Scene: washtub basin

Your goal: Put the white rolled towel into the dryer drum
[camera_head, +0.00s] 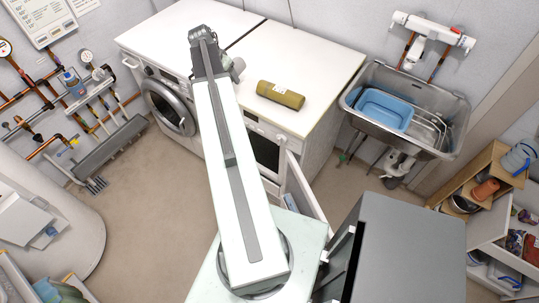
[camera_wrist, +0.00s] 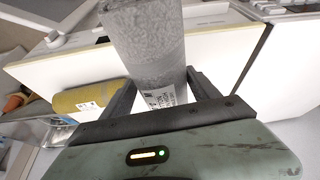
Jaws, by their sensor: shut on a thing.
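The white rolled towel (camera_wrist: 147,42) looks grey-white in the wrist view, with a printed label near its lower end. My gripper (camera_wrist: 160,84) has one finger on each side of it and is shut on it. In the head view, the end of my arm is over the white machine tops, and the towel is mostly hidden by the arm. The dryer (camera_head: 262,152) is the right-hand white machine, with a dark front opening partly hidden by my arm. A white door panel (camera_head: 303,187) stands out from its front. The drum's inside cannot be made out.
A yellow rolled towel (camera_head: 281,95) lies on the dryer top; it also shows in the wrist view (camera_wrist: 92,97). A washer (camera_head: 168,106) with a round door stands left. A sink (camera_head: 440,99) holds a blue tub (camera_head: 384,108). A grey cabinet (camera_head: 408,245) stands front right. Floor at left is clear.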

